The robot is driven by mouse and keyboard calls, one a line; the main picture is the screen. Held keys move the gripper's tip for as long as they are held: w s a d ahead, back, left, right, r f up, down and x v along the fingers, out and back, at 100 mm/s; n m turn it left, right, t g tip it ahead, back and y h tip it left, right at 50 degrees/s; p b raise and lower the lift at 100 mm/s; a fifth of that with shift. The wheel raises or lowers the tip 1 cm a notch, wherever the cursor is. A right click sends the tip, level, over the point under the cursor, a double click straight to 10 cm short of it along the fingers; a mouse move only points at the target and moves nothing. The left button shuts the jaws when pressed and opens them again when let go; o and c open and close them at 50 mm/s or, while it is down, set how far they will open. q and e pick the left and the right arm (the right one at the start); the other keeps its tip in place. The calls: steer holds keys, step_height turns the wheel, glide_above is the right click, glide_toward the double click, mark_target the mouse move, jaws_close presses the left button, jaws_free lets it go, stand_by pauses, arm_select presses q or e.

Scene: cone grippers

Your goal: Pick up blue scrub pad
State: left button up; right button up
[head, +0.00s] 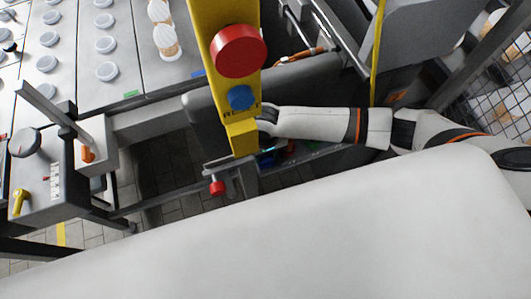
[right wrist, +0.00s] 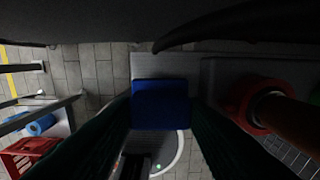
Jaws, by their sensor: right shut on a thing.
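The blue scrub pad (right wrist: 160,96) shows in the middle of the right wrist view, a dark blue block between my gripper's two dark fingers. My right gripper (right wrist: 160,118) is shut on it, one finger on each side. In the head view, my right arm reaches in from the right, and its wrist ends behind a yellow post, which hides much of the gripper. A small blue patch shows below the wrist there; I cannot tell whether it is the pad. My left gripper is in neither view.
The yellow post (head: 224,22) carries a red button (head: 239,51) and a blue button (head: 241,97), close to my right wrist. A table with white round pieces (head: 106,72) stands at upper left. A grey control box (head: 45,180) stands at left. A red ring-shaped part (right wrist: 240,105) shows at right in the wrist view.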

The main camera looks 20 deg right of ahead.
mark_target(267, 157)
step_height(267, 157, up, 4)
steer(key=p, duration=0.3)
steer(key=shift+s+d+f+p, duration=0.15)
steer(key=shift+f+p, duration=0.1)
steer(key=shift+p, duration=0.15)
steer(key=s+d+f+p, duration=0.1)
steer(key=s+d+p, duration=0.7)
steer(key=s+d, duration=0.3)
steer(key=shift+s+d, duration=0.2)
steer(key=shift+d, duration=1)
